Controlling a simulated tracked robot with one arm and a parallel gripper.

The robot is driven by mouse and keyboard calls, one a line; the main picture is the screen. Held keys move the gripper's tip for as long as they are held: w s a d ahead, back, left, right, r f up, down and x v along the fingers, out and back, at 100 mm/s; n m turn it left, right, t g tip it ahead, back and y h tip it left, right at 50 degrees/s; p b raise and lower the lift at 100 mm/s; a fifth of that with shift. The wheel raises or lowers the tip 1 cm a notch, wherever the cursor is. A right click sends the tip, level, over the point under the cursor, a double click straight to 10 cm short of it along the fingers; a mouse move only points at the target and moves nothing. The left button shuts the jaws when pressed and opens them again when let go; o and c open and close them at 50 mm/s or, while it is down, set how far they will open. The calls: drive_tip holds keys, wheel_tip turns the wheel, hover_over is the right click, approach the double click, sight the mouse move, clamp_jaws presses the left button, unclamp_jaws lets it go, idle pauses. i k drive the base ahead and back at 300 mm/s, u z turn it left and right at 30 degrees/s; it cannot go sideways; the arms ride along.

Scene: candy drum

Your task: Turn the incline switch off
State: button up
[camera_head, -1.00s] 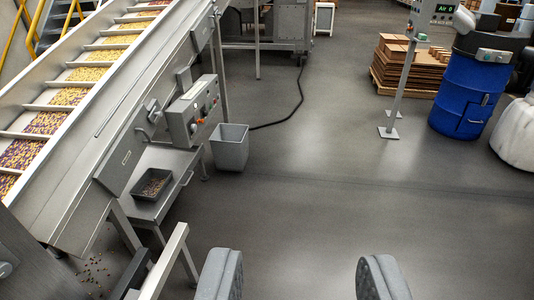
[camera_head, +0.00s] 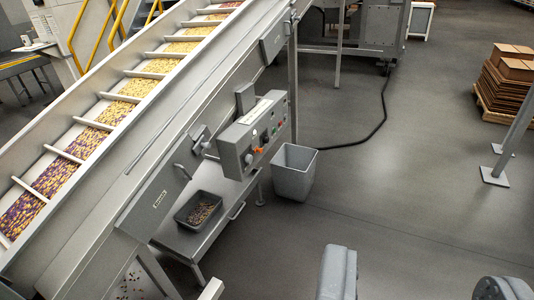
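The incline conveyor (camera_head: 128,178) rises from lower left to upper middle, with candy between its cleats. A grey control box (camera_head: 240,148) is mounted on its near side, with a label plate on top and several small knobs and lights on its face. An orange-red knob (camera_head: 259,150) shows at the box's lower edge. I cannot read the labels or tell which control is the incline switch. My gripper (camera_head: 420,285) is at the bottom right, its two fingers wide apart with only floor between them. It is well away from the box.
A grey bin (camera_head: 294,172) stands on the floor right of the box. A steel table (camera_head: 221,222) with a dark tray (camera_head: 183,212) sits under the conveyor. A black cable (camera_head: 372,133) lies behind the bin. Cardboard stacks (camera_head: 505,85) stand at right. The middle floor is clear.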

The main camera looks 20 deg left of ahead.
sight(249, 159)
drive_tip(key=u, duration=0.2)
drive_tip(key=i, duration=2)
drive_tip(key=u, duration=0.2)
